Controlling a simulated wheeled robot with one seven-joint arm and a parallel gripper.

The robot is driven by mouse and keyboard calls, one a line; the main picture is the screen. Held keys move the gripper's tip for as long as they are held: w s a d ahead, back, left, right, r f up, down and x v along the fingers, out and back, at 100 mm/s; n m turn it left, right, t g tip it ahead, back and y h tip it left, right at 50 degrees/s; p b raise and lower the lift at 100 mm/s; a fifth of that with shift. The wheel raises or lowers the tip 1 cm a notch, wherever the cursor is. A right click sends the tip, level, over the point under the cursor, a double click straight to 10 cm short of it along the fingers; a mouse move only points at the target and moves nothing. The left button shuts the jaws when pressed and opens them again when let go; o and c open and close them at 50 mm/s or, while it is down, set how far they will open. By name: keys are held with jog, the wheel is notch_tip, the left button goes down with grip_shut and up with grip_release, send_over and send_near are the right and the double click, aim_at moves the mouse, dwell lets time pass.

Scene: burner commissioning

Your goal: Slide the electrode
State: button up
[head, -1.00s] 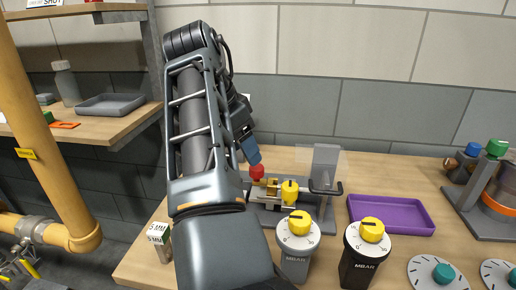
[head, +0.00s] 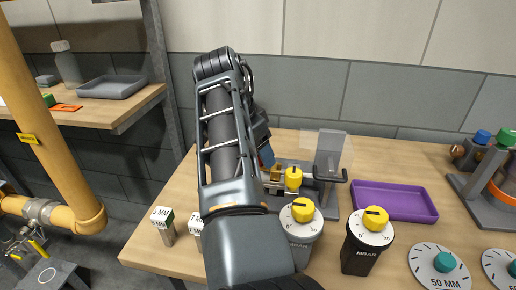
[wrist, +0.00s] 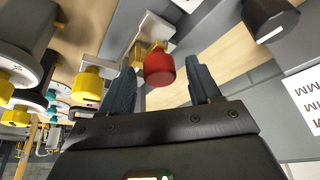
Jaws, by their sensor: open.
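The electrode fixture is a grey stand with a brass slide (head: 274,175) and a yellow knob (head: 293,178), on the bench behind the dials. A red knob (wrist: 159,68) shows in the wrist view in front of the brass part; I take it as the electrode's handle. My gripper (wrist: 161,84) is open, its two dark fingers either side of the red knob, with gaps showing on both sides. In the head view my gripper (head: 266,156) is at the fixture's left end, and it and my arm hide the red knob.
Two MBAR dials (head: 301,225) (head: 370,235) stand in front. A purple tray (head: 395,201) lies to the right. Gauge blocks (head: 163,226) stand at the front left.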

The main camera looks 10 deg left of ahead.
grip_shut()
dwell(0.5)
